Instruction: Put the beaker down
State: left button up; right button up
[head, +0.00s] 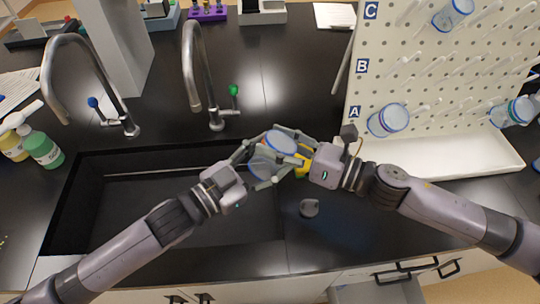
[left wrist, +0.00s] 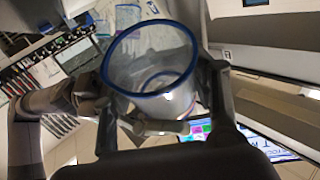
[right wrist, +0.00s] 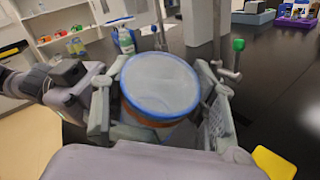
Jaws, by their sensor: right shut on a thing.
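The beaker (head: 272,160) is clear with a blue rim, held in the air over the sink's right edge. It also shows in the left wrist view (left wrist: 170,100) and the right wrist view (right wrist: 160,90), where its contents are hard to make out. My right gripper (head: 290,150) is shut on it from the right. My left gripper (head: 262,165) reaches around it from the left, its fingers spread on either side; whether they touch it is unclear. Parts of both grippers overlap around the beaker and hide its lower end.
The black sink (head: 110,200) lies below and left, with two taps (head: 193,70) behind. A pegboard rack (head: 440,80) with beakers and a white tray (head: 450,158) stands at the right.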

pick_arm(q)
jog(key=shift+s+d, duration=0.1)
jog(key=shift+s, duration=0.05)
jog(key=c, duration=0.4)
jog(key=shift+c, duration=0.5)
pick_arm(e)
jog(key=o, duration=1.2)
